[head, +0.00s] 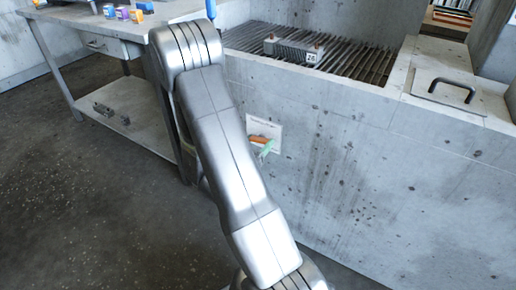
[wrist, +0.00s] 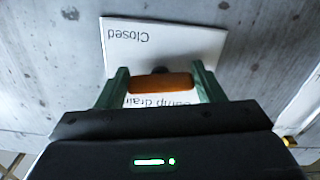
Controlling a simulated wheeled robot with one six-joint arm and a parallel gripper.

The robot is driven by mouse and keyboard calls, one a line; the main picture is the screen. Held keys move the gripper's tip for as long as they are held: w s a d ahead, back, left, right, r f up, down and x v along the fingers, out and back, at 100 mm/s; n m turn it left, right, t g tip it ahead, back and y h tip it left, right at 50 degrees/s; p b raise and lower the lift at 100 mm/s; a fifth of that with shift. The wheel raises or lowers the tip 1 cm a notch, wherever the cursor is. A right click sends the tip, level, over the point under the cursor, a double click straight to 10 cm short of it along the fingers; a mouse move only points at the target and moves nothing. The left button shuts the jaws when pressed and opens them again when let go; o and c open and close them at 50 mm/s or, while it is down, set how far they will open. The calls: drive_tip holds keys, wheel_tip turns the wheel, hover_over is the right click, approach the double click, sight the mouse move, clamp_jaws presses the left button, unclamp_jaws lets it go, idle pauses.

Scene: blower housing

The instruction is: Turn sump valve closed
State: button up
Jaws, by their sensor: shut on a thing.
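The sump valve handle (head: 258,139) is a small orange bar in front of a white label on the concrete wall in the head view. In the wrist view the orange handle (wrist: 160,83) lies crosswise between my gripper's two green fingers (wrist: 160,72), one at each end of it. My gripper is shut on the handle. In the head view a green finger of my gripper (head: 266,150) shows just below the handle. The white label (wrist: 165,42) appears upside down in the wrist view and reads "Closed" and partly "drain"; my gripper and the handle cover some of it.
A grated concrete basin (head: 340,62) holding a grey block (head: 293,50) is above the valve. A lid with a black handle (head: 448,91) is at right. A metal workbench (head: 122,25) stands at left. The floor in front (head: 90,200) is clear.

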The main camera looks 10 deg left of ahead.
drive_tip(key=shift+f+m+b, duration=0.1)
drive_tip(key=shift+m+b, duration=0.75)
drive_tip(key=shift+m, duration=0.25)
drive_tip(key=o, duration=1)
drive_tip(key=shift+a, duration=0.1)
drive_tip(key=p+v, duration=0.2)
drive_tip(key=v, duration=1.1)
drive_tip(key=shift+s, duration=0.4)
drive_tip(key=shift+w, duration=0.1)
